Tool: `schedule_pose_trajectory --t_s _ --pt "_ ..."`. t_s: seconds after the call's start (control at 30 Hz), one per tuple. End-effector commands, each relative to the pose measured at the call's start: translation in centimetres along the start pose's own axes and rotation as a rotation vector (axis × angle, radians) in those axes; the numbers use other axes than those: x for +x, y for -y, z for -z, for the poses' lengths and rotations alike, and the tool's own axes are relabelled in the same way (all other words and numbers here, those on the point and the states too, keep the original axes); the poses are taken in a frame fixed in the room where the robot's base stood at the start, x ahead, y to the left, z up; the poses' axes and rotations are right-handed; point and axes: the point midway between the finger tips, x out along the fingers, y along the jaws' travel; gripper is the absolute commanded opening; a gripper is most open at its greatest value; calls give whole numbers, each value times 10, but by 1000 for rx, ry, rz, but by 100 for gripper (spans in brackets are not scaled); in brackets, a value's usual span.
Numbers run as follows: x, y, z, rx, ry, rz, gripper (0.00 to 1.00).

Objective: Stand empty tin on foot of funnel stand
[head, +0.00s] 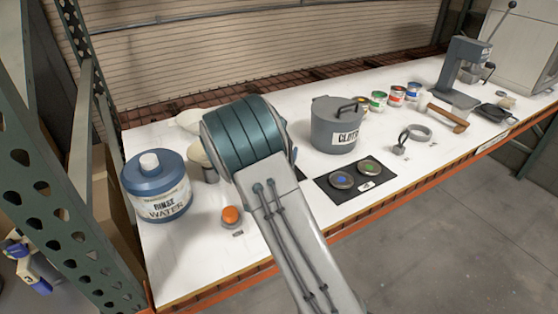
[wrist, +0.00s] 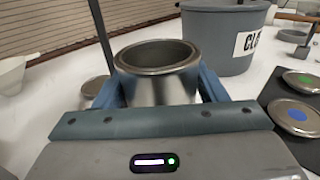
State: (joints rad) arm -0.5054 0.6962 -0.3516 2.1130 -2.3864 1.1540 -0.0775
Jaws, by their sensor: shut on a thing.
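My gripper (wrist: 160,90) is shut on an open metal tin (wrist: 158,88), with a blue finger on each side of it in the wrist view. The tin looks upright, and its rim and part of its inner wall show; its bottom is hidden. A dark upright rod (wrist: 103,35), apparently the funnel stand's post, rises just behind the left finger. A pale funnel (wrist: 12,74) shows at the left edge. In the head view my arm hides the gripper and the held tin. A pale funnel-like shape (head: 197,153) shows left of my wrist. I cannot make out the stand's foot clearly.
A grey cloth bin (head: 335,130) stands right of my arm. A black mat (head: 330,185) with two lidded discs lies in front of the bin. Small colour tins (head: 379,100) stand behind.

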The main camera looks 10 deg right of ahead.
Motion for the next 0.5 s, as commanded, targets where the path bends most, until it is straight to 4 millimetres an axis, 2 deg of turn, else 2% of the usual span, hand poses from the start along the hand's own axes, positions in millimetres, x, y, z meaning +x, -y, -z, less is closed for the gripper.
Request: schedule_pose_trajectory --t_s 0.17,0.5 --pt "5 -5 6 -1 0 2 40" --pt "5 -4 40 -1 0 3 40"
